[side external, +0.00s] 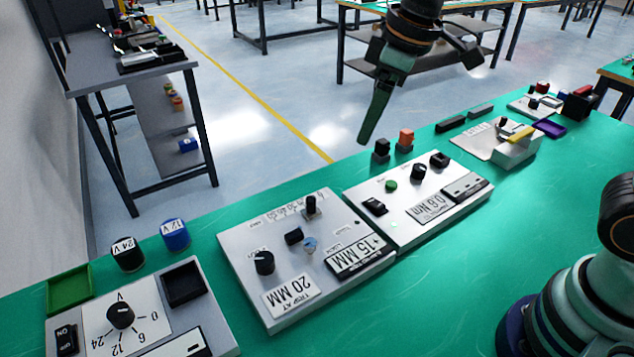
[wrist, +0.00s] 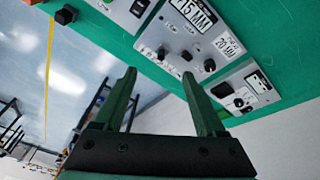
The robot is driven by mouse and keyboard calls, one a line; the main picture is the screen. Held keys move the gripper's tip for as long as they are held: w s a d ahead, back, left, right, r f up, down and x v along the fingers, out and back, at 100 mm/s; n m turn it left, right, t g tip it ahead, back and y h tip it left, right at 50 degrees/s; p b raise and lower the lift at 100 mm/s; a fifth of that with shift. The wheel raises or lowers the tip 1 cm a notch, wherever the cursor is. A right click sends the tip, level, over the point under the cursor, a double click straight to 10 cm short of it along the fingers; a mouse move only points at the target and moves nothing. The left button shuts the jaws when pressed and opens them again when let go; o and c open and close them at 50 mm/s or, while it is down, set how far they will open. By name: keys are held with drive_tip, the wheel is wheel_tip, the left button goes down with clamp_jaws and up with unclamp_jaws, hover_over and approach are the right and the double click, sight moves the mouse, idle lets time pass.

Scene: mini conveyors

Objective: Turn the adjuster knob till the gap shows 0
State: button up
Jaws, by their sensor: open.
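The grey gap panel (side external: 240,225) lies on the green bench, with a display (side external: 358,256) reading +15 MM and a label (side external: 291,290) reading 20 MM. It carries a round black knob (side external: 264,262), a smaller black control (side external: 294,236), a pale blue piece (side external: 310,245) and an upright black lever (side external: 311,204) by a scale. I cannot tell which is the adjuster. The wrist view shows the display (wrist: 194,12) and round knob (wrist: 210,65) beyond the fingertips. My gripper (side external: 418,102) is open and empty, high above and behind the panels, touching nothing; it also shows in the wrist view (wrist: 158,74).
A second panel (side external: 395,233) with a 0.6 label adjoins on the right. A voltage dial panel (side external: 215,330) stands at the front left, near black (side external: 127,254) and blue (side external: 175,235) caps. Black (side external: 381,151) and orange (side external: 404,141) blocks stand behind the second panel.

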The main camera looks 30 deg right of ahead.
drive_tip(key=w+a+f+n+g, duration=0.2)
drive_tip(key=w+a+f+n, duration=0.15)
drive_tip(key=a, duration=0.55)
drive_tip(key=n+g, duration=0.1)
drive_tip(key=n, duration=0.4)
approach(264, 258)
drive_tip(key=shift+h, duration=0.4)
drive_tip(key=f, duration=0.9)
drive_tip(key=shift+a+f, duration=0.15)
drive_tip(key=shift+a, duration=0.2)
clamp_jaws()
